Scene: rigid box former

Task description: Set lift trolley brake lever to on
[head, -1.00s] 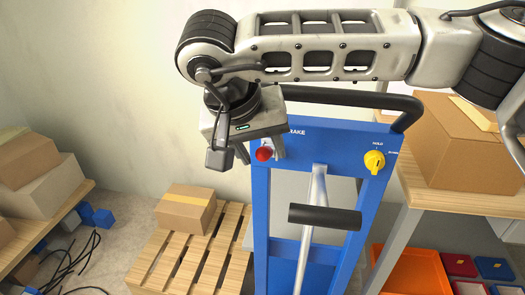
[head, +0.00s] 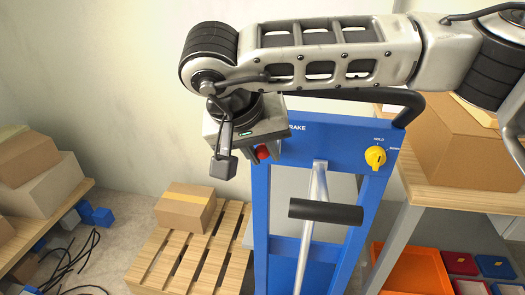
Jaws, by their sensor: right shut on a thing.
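The blue lift trolley (head: 340,137) stands in the middle, with the word BRAKE printed on its top panel. Beside that word is the red knob of the brake lever (head: 262,152), mostly hidden by my right gripper (head: 262,157). The gripper reaches down from above and is shut on the red knob. The lever's shaft and the "on" mark are hidden behind the gripper, so the lever's setting cannot be read. My left gripper is not in view.
A yellow knob (head: 375,157) labelled HOLD sits on the panel's right. A black-gripped handle (head: 325,212) sticks out in front. A black push bar (head: 405,108) runs behind the panel. A pallet (head: 185,255) with a carton (head: 185,208) is at left, a wooden table (head: 460,203) at right.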

